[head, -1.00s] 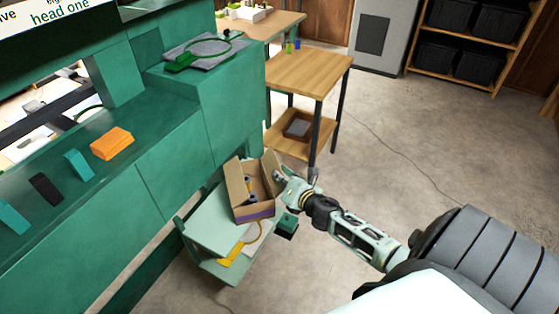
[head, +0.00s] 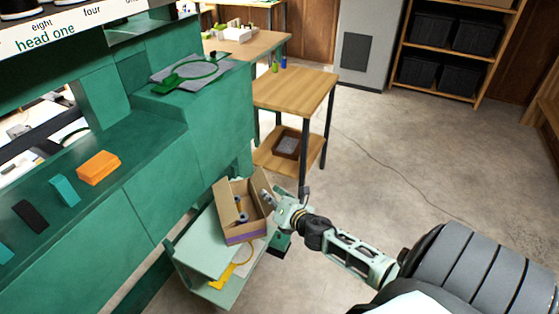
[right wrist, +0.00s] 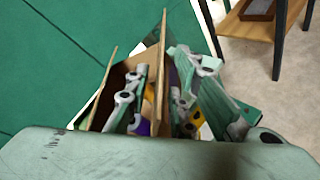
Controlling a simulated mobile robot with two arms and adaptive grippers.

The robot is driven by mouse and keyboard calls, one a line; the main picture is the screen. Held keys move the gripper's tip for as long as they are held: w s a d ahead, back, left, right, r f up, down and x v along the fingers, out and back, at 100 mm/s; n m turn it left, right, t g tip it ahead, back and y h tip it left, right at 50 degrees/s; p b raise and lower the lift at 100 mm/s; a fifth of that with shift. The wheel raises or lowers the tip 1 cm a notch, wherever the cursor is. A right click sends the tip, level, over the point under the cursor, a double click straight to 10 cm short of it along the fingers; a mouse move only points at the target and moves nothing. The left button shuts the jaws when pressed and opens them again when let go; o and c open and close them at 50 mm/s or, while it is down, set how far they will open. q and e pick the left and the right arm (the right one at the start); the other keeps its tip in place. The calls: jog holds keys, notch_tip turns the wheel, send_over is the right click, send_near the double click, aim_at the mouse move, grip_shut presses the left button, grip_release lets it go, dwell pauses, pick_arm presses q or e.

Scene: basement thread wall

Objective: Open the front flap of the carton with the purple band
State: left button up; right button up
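The carton (head: 243,223) is an open brown box with a purple band (head: 246,237) along its lower near side. It stands on a pale green stand against the green wall unit, with flaps raised and small grey and dark items inside. My right gripper (head: 270,196) is at the carton's right side. In the right wrist view, an upright cardboard panel (right wrist: 162,72) of the carton stands between the spread fingers of my right gripper (right wrist: 165,90). One finger is over the box's inside, the other outside. Contact with the panel cannot be told. My left gripper is not in view.
The pale green stand (head: 200,246) also holds a yellow item (head: 223,277) on its lower part. An orange block (head: 98,167) and several small blocks lie on the green ledge.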

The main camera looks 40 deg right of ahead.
jog(key=v, duration=1.1)
jog(key=shift+s, duration=0.2)
